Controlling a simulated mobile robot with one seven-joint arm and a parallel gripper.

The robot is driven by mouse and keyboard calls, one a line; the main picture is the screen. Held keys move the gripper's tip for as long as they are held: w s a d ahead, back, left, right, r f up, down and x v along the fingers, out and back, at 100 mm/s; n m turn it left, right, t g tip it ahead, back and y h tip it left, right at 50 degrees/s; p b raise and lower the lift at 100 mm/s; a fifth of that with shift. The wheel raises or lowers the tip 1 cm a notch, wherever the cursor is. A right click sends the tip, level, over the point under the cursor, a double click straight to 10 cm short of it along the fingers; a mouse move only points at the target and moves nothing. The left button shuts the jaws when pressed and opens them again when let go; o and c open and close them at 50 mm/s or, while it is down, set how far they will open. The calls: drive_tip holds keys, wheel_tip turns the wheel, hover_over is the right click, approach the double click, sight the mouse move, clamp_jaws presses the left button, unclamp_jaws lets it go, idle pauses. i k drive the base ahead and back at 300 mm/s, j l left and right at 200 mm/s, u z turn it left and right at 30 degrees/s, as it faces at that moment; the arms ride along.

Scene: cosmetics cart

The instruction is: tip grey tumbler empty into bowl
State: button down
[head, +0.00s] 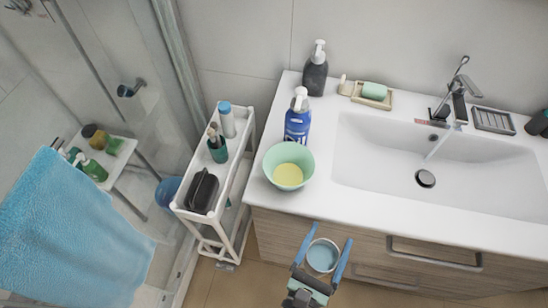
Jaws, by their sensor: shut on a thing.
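My gripper (322,245) is at the bottom centre of the head view, low in front of the vanity. Its two blue fingers are shut on the sides of a grey tumbler (322,270). The tumbler looks about upright, and its open mouth shows something pale blue inside; I cannot tell whether that is liquid or the inner wall. The mint green bowl (302,157) stands on the left front part of the white counter, with yellow contents in it. The tumbler is apart from the bowl, nearer to me and slightly to its right.
A blue pump bottle (297,118) stands right behind the bowl, with a dark pump bottle (315,72) further back. The sink (450,165) lies to the right. A white cart (235,183) with bottles stands left of the counter. A blue towel (75,230) hangs at far left.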

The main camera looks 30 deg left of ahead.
sight(289, 166)
drive_tip(key=u, duration=0.8)
drive_tip(key=l+u, duration=0.2)
drive_tip(key=u, duration=0.2)
drive_tip(key=l+u, duration=0.2)
drive_tip(key=u, duration=0.2)
drive_tip(key=l+u, duration=0.4)
drive_tip(key=k+l+u, duration=0.2)
drive_tip(key=u, duration=0.2)
drive_tip(key=k+l+u, duration=0.15)
drive_tip(key=l, duration=0.2)
drive_tip(key=k+l+u, duration=0.15)
drive_tip(key=l, duration=0.2)
drive_tip(key=k+l+u, duration=0.15)
drive_tip(key=k+l, duration=0.3)
drive_tip(key=l, duration=0.15)
drive_tip(key=k+l, duration=0.3)
drive_tip(key=l, duration=0.15)
drive_tip(key=i+l, duration=0.3)
drive_tip(key=i+u, duration=0.05)
